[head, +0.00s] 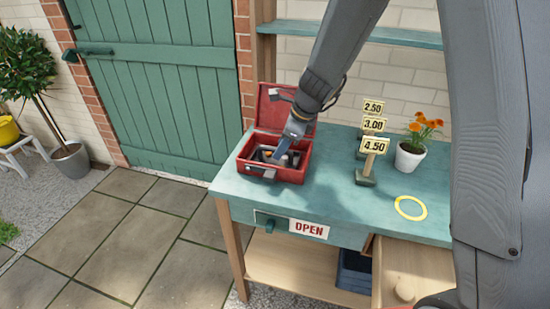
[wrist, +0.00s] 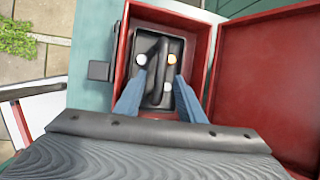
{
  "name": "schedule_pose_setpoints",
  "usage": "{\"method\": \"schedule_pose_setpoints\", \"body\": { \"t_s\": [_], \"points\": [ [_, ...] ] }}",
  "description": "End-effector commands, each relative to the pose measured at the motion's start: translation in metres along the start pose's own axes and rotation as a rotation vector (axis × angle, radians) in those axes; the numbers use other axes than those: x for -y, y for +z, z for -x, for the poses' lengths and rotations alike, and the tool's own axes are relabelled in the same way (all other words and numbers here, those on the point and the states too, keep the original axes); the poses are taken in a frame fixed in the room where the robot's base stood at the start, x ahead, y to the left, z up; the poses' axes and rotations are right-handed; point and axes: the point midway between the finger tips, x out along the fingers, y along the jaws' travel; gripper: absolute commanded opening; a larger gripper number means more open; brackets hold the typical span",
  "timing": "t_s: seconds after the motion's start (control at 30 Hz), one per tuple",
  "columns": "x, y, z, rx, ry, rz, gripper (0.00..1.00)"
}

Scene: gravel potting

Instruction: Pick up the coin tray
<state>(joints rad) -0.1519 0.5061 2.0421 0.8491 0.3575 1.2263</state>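The coin tray (wrist: 180,94) is a dark grey tray with a raised handle bar along its middle. It sits inside the open red cash box (head: 268,170) on the teal table. Round white and orange-gold coins show in the tray. My gripper (wrist: 159,82) reaches down into the box, its two blue fingers apart on either side of the handle. I cannot tell whether the fingers touch it. In the head view my gripper (head: 283,150) hides part of the tray, and the box's front wall hides more.
The box lid (wrist: 270,80) stands open beside my gripper. Price signs (head: 373,146) and a potted orange flower (head: 411,152) stand to the right on the table (head: 330,195). A yellow ring (head: 423,214) lies near its front edge. A green door (head: 160,80) is behind.

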Motion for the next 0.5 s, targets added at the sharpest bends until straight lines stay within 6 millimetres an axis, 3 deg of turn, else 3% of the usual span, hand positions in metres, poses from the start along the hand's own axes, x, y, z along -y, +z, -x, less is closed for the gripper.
{"method": "schedule_pose_setpoints", "body": {
  "t_s": [0.2,0.5],
  "points": [
    [-0.001,-0.001,-0.025,-0.001,0.001,0.001,0.36],
    [0.000,-0.001,-0.028,0.000,0.000,0.002,0.34]
  ]
}}
